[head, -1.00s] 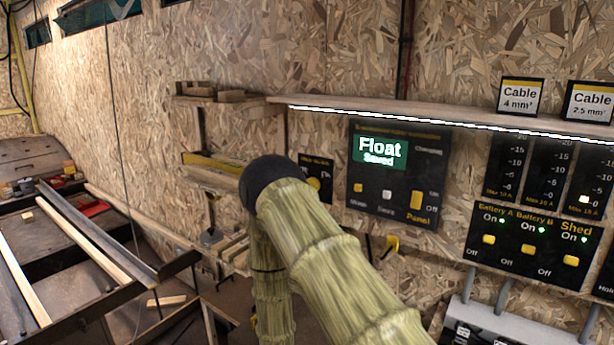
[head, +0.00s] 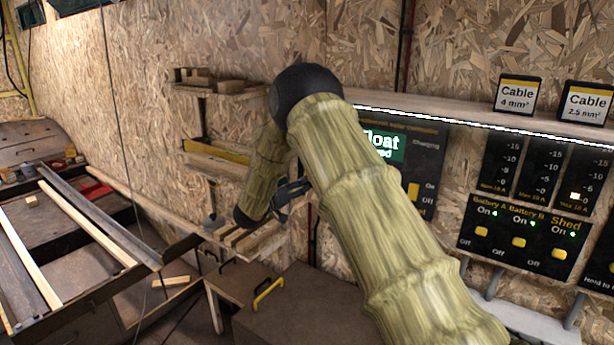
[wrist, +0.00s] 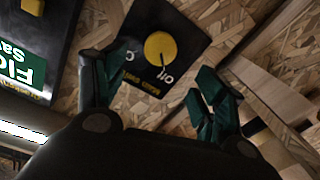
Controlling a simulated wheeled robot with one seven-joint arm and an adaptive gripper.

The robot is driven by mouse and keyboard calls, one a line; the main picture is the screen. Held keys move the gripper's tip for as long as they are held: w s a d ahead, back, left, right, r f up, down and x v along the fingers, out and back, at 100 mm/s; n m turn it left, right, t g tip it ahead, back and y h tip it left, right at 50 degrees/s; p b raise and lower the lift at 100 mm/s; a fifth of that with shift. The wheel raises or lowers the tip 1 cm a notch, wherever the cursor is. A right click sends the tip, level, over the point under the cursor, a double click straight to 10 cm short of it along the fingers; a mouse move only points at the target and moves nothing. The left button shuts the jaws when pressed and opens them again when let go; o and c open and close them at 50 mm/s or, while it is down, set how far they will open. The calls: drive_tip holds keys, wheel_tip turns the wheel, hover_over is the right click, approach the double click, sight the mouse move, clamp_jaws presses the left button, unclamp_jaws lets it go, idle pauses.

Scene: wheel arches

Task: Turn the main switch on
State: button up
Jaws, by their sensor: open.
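The main switch is a yellow round knob (wrist: 160,48) on a black plate (wrist: 185,27), seen upside down in the wrist view. My gripper (wrist: 155,88) is open and empty, with one dark green finger on each side of the plate's lower part. The knob lies beyond the fingertips, roughly between them; I cannot tell the exact gap. In the head view, my gripper (head: 292,192) is partly seen near the wall, and my arm hides the switch.
The "Float" panel (head: 425,165) is right of the switch, partly covered by my arm. A lit shelf (head: 450,113) runs above it. A battery switch panel (head: 522,240) is further right. Small wooden shelves (head: 218,150) and a metal frame (head: 90,215) are left.

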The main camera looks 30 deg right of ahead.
drive_tip(key=p+x, duration=0.2)
drive_tip(key=x, duration=0.6)
drive_tip(key=shift+d, duration=0.25)
drive_tip(key=shift+w, duration=0.1)
drive_tip(key=shift+f, duration=0.1)
drive_tip(key=c, duration=1)
